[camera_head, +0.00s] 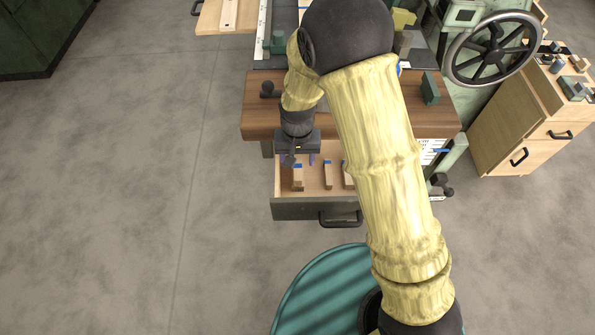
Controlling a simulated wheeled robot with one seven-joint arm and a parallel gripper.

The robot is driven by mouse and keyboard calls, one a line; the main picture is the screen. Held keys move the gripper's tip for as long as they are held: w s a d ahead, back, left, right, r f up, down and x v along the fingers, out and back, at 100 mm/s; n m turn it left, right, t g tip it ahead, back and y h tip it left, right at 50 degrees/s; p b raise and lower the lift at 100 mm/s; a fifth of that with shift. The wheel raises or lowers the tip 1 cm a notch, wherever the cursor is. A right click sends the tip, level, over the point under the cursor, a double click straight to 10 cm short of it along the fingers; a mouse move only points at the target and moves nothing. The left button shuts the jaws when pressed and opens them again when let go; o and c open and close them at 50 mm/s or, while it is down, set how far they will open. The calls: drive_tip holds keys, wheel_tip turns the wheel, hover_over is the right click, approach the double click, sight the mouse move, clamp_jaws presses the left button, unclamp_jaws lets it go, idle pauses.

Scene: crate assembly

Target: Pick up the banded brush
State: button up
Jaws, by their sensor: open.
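An open drawer (310,209) below the workbench holds several upright-lying tan pieces with blue at their far ends. One tan piece (297,179) lies at the left, another (328,177) in the middle, and a third (347,180) is partly hidden by my arm. They may be brushes, but they are too small to tell which one is banded. My gripper (299,160) points down over the drawer's left part, above or close to the far end of the left piece. Its jaws are open. Whether it touches the piece cannot be told.
The wooden bench top (258,118) overhangs behind the drawer, close to my gripper, with a dark knob (267,88) and a green block (430,88) on it. A handwheel (492,50) and a wooden cabinet (510,130) stand at right. The floor at left is clear.

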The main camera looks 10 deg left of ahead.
sight(297, 165)
wheel_tip(297, 165, down, 6)
drive_tip(key=shift+r+b, duration=0.15)
drive_tip(key=shift+b, duration=0.15)
idle(0.3)
drive_tip(key=c, duration=1.1)
